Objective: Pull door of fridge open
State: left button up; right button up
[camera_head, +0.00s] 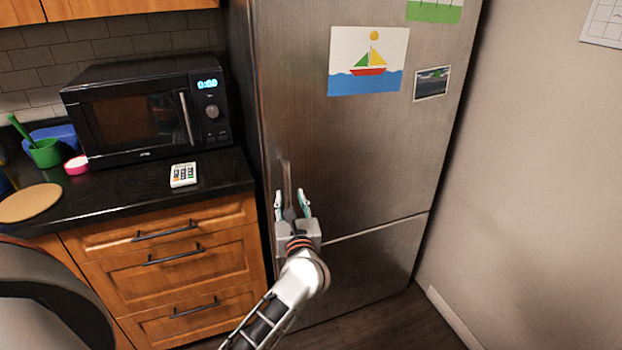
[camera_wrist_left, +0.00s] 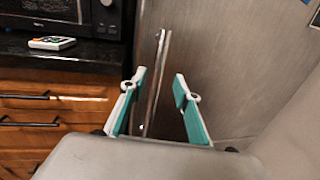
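The fridge (camera_head: 375,165) is a tall brushed-metal unit, and its upper door is shut. Its vertical bar handle (camera_head: 287,185) is on the left side of the upper door; it also shows in the left wrist view (camera_wrist_left: 155,80). My left gripper (camera_head: 291,200) is at the lower part of the handle. Its fingers are spread, one on each side of the bar. In the left wrist view the handle (camera_wrist_left: 155,80) runs between the fingertips, nearer the left finger; I cannot tell whether they touch. My right gripper is not in view.
A black microwave (camera_head: 148,108) and a calculator-like device (camera_head: 183,175) stand on the dark counter (camera_head: 115,200) left of the fridge, above wooden drawers (camera_head: 175,265). A plain wall (camera_head: 545,190) is close on the right. Drawings hang on the door.

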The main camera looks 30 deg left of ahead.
aim_at(288, 186)
pick_arm(q)
jog(key=shift+x, duration=3.9)
jog(key=shift+f, duration=0.15)
grip_shut()
